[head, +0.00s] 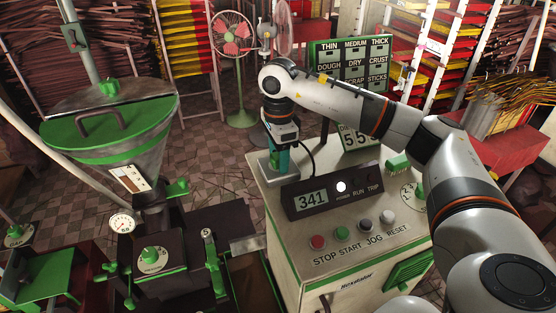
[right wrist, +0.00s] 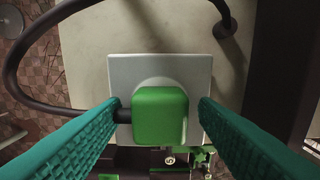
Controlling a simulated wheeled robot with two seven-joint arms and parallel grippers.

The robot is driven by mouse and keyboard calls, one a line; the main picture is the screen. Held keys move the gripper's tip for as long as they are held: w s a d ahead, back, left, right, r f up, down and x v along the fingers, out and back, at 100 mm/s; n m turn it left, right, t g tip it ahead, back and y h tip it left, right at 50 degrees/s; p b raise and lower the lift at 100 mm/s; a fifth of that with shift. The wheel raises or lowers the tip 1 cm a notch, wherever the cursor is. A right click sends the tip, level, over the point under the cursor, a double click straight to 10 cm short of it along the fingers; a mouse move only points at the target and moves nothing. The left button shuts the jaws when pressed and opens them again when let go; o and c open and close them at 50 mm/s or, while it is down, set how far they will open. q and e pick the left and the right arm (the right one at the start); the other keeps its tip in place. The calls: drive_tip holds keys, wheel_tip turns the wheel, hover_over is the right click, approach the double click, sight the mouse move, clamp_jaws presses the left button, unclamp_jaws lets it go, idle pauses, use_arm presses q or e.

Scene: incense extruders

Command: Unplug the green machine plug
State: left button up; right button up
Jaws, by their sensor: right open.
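The green plug (right wrist: 160,117) sits on a pale square socket plate (right wrist: 160,68) on top of the control cabinet. A black cable leaves the plug's left side in the right wrist view and loops away. My right gripper (right wrist: 158,118) points down over it, open, with one teal finger on each side of the plug and visible gaps between. In the head view the right gripper (head: 278,160) is above the cabinet's back left corner, and its fingers hide most of the plug. My left gripper is not in view.
The cabinet (head: 300,240) carries a dark display box (head: 331,191) reading 341, beside the gripper, and a button row in front. A green-lidded hopper machine (head: 112,125) stands at left. A fan (head: 233,50) and racks stand behind.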

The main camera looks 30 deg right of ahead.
sight(278, 155)
drive_tip(key=shift+c, duration=0.5)
clamp_jaws()
drive_tip(key=shift+r+p, duration=1.8)
drive_tip(key=shift+r, duration=1.25)
